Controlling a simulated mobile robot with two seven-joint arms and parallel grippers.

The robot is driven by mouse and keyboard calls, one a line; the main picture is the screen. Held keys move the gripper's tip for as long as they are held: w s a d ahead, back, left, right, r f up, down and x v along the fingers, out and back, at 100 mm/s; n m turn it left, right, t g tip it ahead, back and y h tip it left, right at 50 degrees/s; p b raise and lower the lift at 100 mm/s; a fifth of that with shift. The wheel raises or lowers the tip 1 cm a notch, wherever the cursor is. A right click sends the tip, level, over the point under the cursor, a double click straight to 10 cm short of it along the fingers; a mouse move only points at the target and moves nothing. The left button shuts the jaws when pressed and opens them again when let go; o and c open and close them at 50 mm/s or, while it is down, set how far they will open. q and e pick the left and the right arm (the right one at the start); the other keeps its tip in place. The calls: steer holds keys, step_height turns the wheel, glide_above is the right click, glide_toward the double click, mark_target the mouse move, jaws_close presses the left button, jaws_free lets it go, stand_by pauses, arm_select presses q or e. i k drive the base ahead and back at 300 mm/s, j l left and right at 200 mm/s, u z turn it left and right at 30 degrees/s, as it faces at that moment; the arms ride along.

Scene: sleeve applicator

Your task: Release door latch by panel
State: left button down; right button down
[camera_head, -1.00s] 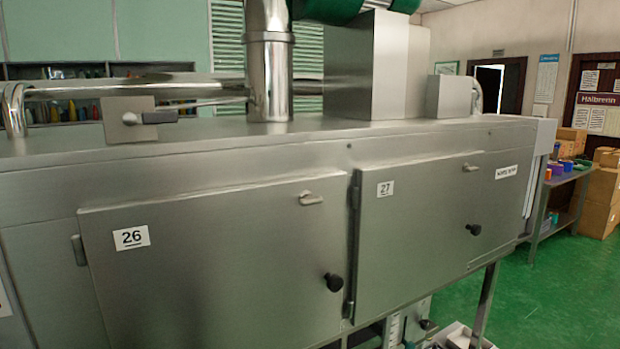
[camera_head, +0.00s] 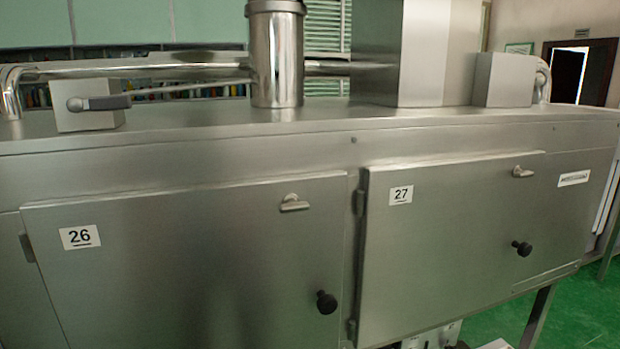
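Two metal doors are on the front of a long steel machine. The door labelled 26 (camera_head: 190,270) is on the left, and the door labelled 27 (camera_head: 440,245) is on the right. Each has a small metal latch near its upper right corner: the latch of door 26 (camera_head: 294,203) and the latch of door 27 (camera_head: 523,172). Each also has a black knob lower down: the knob of door 26 (camera_head: 326,302) and the knob of door 27 (camera_head: 521,248). Both doors look closed. Neither of my grippers is in view.
A box with a lever (camera_head: 98,106), a vertical steel pipe (camera_head: 276,60) and a large metal housing (camera_head: 418,50) stand on the machine top. A machine leg (camera_head: 537,318) stands at lower right. Green floor (camera_head: 585,315) shows beyond it.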

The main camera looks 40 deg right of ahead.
mark_target(291, 203)
steer(key=l, duration=1.4)
